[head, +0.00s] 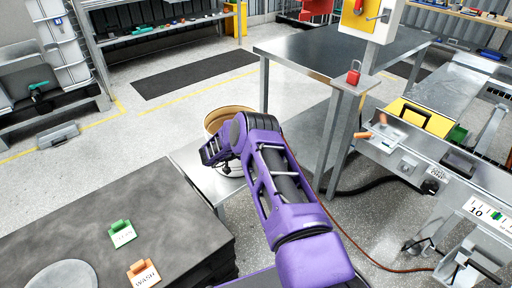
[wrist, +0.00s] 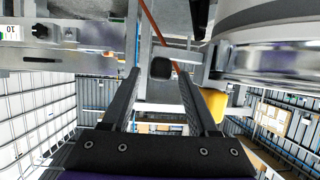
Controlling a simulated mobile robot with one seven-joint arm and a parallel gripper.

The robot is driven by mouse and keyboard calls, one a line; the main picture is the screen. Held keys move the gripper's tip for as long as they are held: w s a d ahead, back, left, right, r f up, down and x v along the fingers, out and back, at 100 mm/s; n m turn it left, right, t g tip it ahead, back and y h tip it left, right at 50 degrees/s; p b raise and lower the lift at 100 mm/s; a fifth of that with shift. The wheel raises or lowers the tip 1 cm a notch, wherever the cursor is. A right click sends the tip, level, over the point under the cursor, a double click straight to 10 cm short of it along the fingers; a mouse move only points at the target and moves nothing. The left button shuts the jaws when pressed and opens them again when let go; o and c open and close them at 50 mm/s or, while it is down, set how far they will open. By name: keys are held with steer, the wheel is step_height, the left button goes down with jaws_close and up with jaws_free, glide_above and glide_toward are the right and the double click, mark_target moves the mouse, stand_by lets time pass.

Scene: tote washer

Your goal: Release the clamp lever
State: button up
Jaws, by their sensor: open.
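The clamp lever appears in the wrist view as a black-ended handle (wrist: 160,68) on a short metal arm. It joins the side of a round steel drum (wrist: 265,62) at the upper right. My gripper (wrist: 158,78) is open, with one black finger on each side of the black end. I cannot tell whether either finger touches it. In the head view the drum (head: 233,109) has a brown interior and stands on a metal stand beyond my purple arm. My gripper (head: 212,151) is at its near left side there, and my arm hides much of the drum.
A dark table (head: 75,225) with green and orange label tags stands at the lower left. A conveyor with a yellow panel (head: 423,117) is on the right. A hose or cable crosses the floor.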

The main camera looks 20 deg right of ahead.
steer(key=p+v, duration=0.2)
steer(key=v, duration=1.5)
steer(key=shift+a, duration=0.2)
steer(key=shift+s+r, duration=0.1)
steer(key=shift+r, duration=0.05)
